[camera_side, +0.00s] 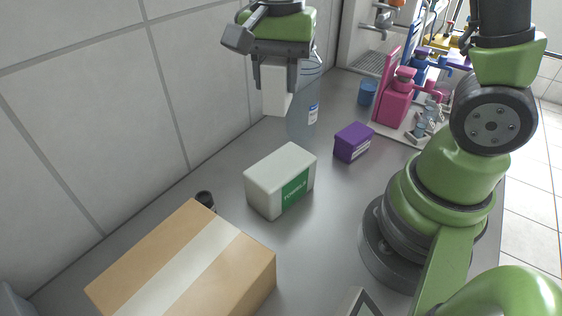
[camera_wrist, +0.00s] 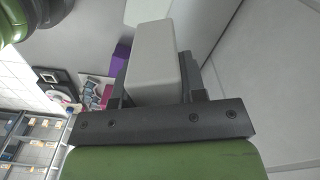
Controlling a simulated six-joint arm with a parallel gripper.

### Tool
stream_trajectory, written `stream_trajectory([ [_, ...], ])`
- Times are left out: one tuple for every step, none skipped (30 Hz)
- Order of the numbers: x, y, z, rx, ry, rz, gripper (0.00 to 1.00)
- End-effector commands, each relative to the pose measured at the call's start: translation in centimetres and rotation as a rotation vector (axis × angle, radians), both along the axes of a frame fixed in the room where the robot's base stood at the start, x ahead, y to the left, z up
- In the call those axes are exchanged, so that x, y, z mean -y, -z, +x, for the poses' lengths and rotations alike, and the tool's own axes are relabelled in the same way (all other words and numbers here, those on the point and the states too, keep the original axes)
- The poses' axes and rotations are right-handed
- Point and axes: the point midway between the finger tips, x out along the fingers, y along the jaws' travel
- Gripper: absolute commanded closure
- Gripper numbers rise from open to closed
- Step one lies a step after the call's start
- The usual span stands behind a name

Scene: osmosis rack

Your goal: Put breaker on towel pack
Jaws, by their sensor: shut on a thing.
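My gripper (camera_side: 276,82) is shut on the breaker (camera_side: 275,101), a small white block. It holds the breaker in the air near the back wall, beyond the towel pack and higher than it. In the wrist view the breaker (camera_wrist: 154,65) sits between the dark fingers. The towel pack (camera_side: 271,174) is a white box with a green label, resting on the grey bench.
A purple box (camera_side: 353,142) lies right of the towel pack. A large cardboard box (camera_side: 190,265) fills the front left, with a small dark object (camera_side: 205,199) behind it. Pink and blue equipment (camera_side: 397,100) stands at the back right.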

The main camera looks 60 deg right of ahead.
Motion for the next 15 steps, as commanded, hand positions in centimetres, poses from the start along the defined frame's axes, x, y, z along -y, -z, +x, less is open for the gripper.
stream_trajectory([
  [-0.6, 0.0, -0.4, 0.001, 0.071, 0.0, 0.88],
  [-0.8, 0.0, -0.6, 0.001, 0.116, 0.0, 0.88],
  [-1.1, 0.0, -0.8, 0.0, 0.171, 0.001, 0.88],
  [-1.3, 0.0, -1.0, 0.0, 0.209, 0.001, 0.88],
  [-1.5, 0.0, -1.1, 0.0, 0.241, 0.001, 0.88],
  [-1.7, 0.0, -1.3, 0.0, 0.281, 0.001, 0.88],
  [-1.8, 0.0, -1.4, 0.002, 0.306, 0.001, 0.88],
  [-1.9, 0.0, -1.5, 0.002, 0.328, 0.001, 0.88],
  [-2.0, 0.1, -1.6, 0.0, 0.351, 0.001, 0.88],
  [-2.1, 0.2, -1.6, -0.001, 0.363, 0.001, 0.88],
  [-2.1, 0.4, -1.7, -0.002, 0.374, 0.0, 0.88],
  [-2.1, 0.9, -1.7, -0.003, 0.383, -0.001, 0.88],
  [-2.2, 1.3, -1.8, -0.005, 0.388, -0.002, 0.88],
  [-2.2, 1.9, -1.8, -0.007, 0.391, -0.002, 0.88],
  [-2.2, 2.6, -1.8, -0.007, 0.393, -0.002, 0.88],
])
